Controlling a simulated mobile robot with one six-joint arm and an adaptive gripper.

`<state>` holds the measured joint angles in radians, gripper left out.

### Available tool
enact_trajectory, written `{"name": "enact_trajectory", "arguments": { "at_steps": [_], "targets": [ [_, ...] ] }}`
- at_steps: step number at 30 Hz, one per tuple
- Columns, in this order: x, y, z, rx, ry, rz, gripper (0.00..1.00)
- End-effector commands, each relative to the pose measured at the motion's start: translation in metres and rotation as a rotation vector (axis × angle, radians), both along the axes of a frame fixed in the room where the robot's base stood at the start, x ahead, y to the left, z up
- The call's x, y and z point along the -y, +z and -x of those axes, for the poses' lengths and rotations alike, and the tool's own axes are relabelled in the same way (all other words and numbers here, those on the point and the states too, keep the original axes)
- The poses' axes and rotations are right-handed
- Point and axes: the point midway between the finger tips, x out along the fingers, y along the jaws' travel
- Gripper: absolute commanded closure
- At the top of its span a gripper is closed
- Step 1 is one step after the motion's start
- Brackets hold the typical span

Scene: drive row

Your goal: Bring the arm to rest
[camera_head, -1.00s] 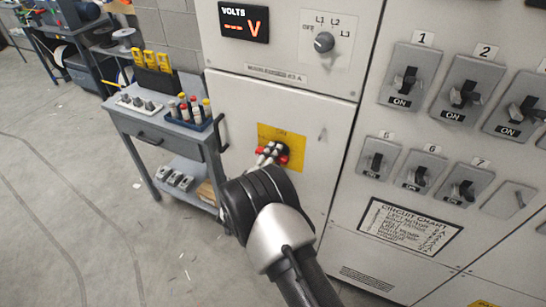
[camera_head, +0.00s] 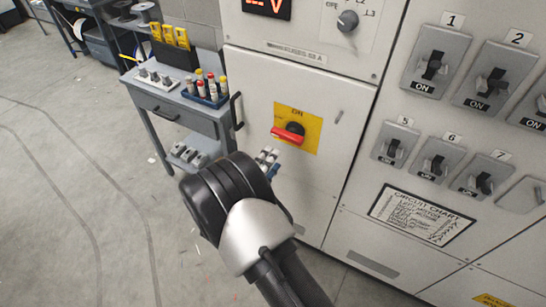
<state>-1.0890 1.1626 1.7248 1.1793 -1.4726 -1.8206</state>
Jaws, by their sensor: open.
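My gripper (camera_head: 269,162) shows only in part past the dark wrist of my arm, in front of the cabinet door and below the yellow plate. It is open, and no object shows in it. The red rotary handle (camera_head: 288,135) on its yellow plate (camera_head: 313,128) lies roughly level, tilted slightly. The gripper is apart from the handle, to its lower left in the picture. My arm reaches up from the bottom edge, and its wrist hides part of the cabinet's lower left.
A grey cart (camera_head: 205,127) with small bottles (camera_head: 213,88) and yellow tools stands left of the cabinet (camera_head: 340,221). Breaker switches (camera_head: 436,62) and a circuit chart (camera_head: 420,214) are on the right panel. The floor (camera_head: 60,150) at left is open.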

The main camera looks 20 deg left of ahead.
Motion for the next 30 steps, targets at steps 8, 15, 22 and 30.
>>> {"name": "enact_trajectory", "arguments": {
  "at_steps": [8, 15, 22, 30],
  "targets": [
    [0.0, 0.0, 0.0, 0.0, 0.0, 0.0, 0.58],
    [0.0, 0.008, -0.008, -0.014, 0.006, -0.036, 0.58],
    [0.01, 0.071, -0.064, -0.182, 0.068, -0.391, 0.58],
    [0.068, 0.171, -0.085, -0.458, 0.121, -0.853, 0.58]
  ]
}}
